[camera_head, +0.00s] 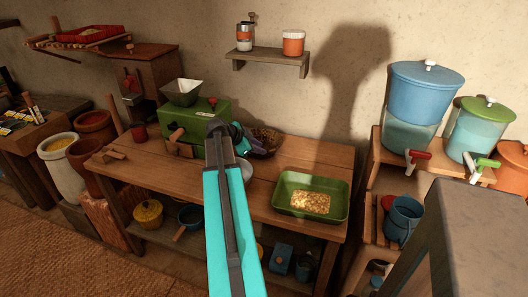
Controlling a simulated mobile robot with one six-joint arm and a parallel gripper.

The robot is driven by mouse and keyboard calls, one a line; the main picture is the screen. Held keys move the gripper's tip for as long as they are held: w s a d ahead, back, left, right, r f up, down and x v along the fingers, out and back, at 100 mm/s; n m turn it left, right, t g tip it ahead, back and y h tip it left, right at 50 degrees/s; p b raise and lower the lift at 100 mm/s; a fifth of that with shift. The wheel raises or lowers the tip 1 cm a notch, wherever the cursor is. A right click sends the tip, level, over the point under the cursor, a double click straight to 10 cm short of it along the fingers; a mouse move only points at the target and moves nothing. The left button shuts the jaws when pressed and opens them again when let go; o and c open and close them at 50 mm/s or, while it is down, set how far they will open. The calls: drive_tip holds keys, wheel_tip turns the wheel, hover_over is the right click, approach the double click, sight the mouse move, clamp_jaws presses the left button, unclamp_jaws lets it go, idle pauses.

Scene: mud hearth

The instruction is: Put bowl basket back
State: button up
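A dark brown woven bowl basket (267,137) is at the back of the wooden table, near the wall, just right of the green box. My arm reaches away from me over the table, and my gripper (243,138) is at the basket's left side. The arm hides part of the gripper, so its fingers cannot be made out. I cannot tell whether it touches or holds the basket. A purplish thing (262,153) shows at the basket's front edge. A pale round dish (247,171) is partly hidden behind my arm.
The table (262,205) also bears a green box (205,122) with a metal hopper, and a green tray (318,183) with yellow grains. A small wall shelf (270,61) holds two jars. Water dispensers (425,90) stand at right. Some bare tabletop shows left of the tray.

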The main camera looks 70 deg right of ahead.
drive_tip(key=shift+v, duration=2.4)
drive_tip(key=shift+r, duration=0.1)
